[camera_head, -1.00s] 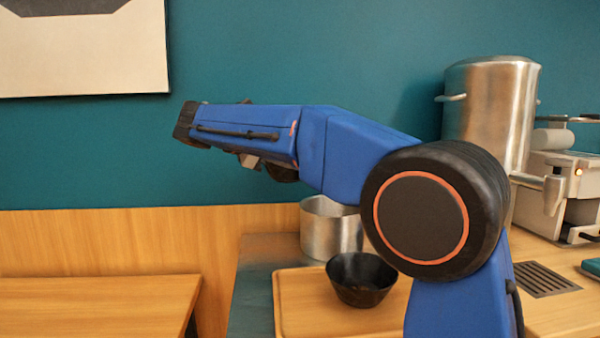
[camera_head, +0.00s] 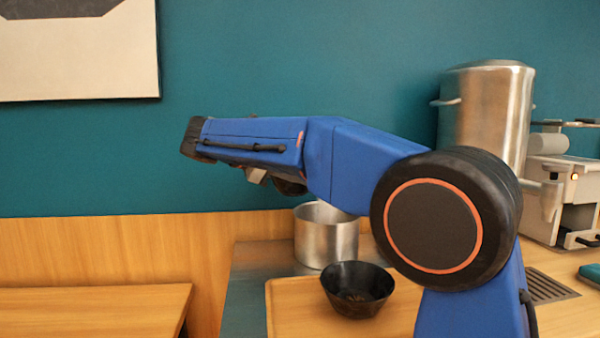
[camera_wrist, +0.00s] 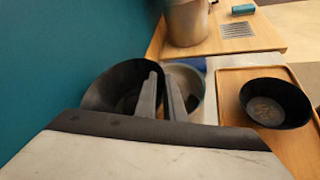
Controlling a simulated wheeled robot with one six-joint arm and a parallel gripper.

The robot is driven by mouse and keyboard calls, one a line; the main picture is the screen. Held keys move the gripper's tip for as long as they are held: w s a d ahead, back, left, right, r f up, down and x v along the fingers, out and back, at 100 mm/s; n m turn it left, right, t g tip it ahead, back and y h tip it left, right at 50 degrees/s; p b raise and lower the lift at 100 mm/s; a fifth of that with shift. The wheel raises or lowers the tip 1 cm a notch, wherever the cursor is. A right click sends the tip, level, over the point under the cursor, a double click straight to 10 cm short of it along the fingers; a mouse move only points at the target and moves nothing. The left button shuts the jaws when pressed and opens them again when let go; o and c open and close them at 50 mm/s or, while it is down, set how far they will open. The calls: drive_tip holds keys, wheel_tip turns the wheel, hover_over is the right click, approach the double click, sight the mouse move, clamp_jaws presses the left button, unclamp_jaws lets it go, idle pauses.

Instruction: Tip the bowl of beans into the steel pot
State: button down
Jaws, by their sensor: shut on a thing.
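My gripper (camera_wrist: 164,92) is shut on the rim of a black bowl (camera_wrist: 112,84), between two grey fingers in the wrist view. The held bowl's inside is dark and I cannot make out beans in it. The steel pot (camera_head: 327,240) stands on the counter in the head view. In the wrist view the pot (camera_wrist: 200,78) is just right of the held bowl, partly behind the fingers. A second black bowl (camera_head: 357,288) stands upright on a wooden tray, with something brown at its bottom; it also shows in the wrist view (camera_wrist: 275,103).
The wooden tray (camera_head: 290,308) is in front of the pot. A tall steel urn (camera_head: 487,110) and a pale machine (camera_head: 570,190) stand at the right. A teal wall (camera_head: 300,70) closes the back. A drain grille (camera_head: 550,287) is at the right.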

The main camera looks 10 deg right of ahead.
drive_tip(key=y, duration=0.1)
drive_tip(key=r+m+y, duration=0.1)
drive_tip(key=y, duration=0.1)
drive_tip(key=m+y, duration=0.1)
drive_tip(key=y, duration=0.1)
drive_tip(key=shift+s+d+r+t, duration=0.2)
drive_tip(key=shift+d+t, duration=0.1)
drive_tip(key=shift+d, duration=0.1)
drive_tip(key=s+d+f+m+t+y, duration=0.2)
drive_tip(key=d+f+m+t+y, duration=0.2)
drive_tip(key=y, duration=0.7)
drive_tip(key=shift+d+f+m+y, duration=0.3)
drive_tip(key=shift+d+f+y, duration=0.15)
drive_tip(key=shift+d, duration=0.55)
drive_tip(key=shift+a, duration=0.1)
idle(1.1)
